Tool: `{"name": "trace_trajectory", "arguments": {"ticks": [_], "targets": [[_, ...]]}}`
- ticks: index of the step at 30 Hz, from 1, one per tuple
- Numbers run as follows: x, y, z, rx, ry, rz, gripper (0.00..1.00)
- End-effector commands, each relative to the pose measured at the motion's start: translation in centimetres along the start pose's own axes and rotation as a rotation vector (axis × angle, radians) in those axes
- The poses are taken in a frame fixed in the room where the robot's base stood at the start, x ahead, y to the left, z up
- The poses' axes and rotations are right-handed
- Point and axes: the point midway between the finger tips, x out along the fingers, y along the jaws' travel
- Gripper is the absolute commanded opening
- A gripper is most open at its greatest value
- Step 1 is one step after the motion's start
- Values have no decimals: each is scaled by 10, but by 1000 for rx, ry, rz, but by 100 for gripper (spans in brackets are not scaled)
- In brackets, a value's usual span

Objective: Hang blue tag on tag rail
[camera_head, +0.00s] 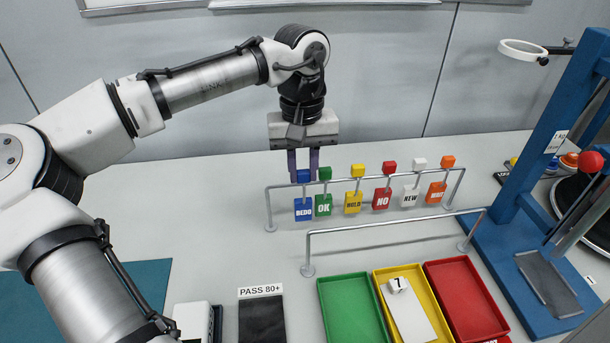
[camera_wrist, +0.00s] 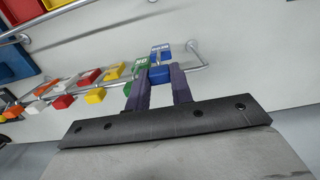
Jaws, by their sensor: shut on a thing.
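The blue tag (camera_head: 303,209), marked REDO, is at the left end of the back rail (camera_head: 268,208), beside the green OK tag (camera_head: 323,205). My gripper (camera_head: 303,172) comes down from above and is shut on the blue block at the top of the blue tag. In the wrist view the blue tag (camera_wrist: 160,53) shows beyond my gripper's fingers (camera_wrist: 159,84), close to the rail. I cannot tell whether its hook rests on the rail. A second, lower rail (camera_head: 390,224) stands in front and is empty.
Yellow (camera_head: 353,203), red (camera_head: 382,199), white (camera_head: 410,197) and orange (camera_head: 436,193) tags hang further right on the back rail. Green (camera_head: 351,310), yellow (camera_head: 438,323) and red (camera_head: 466,300) trays lie in front. A blue press frame (camera_head: 540,165) stands at right.

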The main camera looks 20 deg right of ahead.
Motion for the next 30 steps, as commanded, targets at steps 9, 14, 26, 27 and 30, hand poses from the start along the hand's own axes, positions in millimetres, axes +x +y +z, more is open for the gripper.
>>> {"name": "trace_trajectory", "arguments": {"ticks": [9,14,26,27,30], "targets": [[-2,1,-25,-2,3,1,0],[7,1,-26,2,-1,2,0],[12,0,-27,1,0,0,0],[12,0,-27,1,0,0,0],[12,0,-27,1,0,0,28]]}}
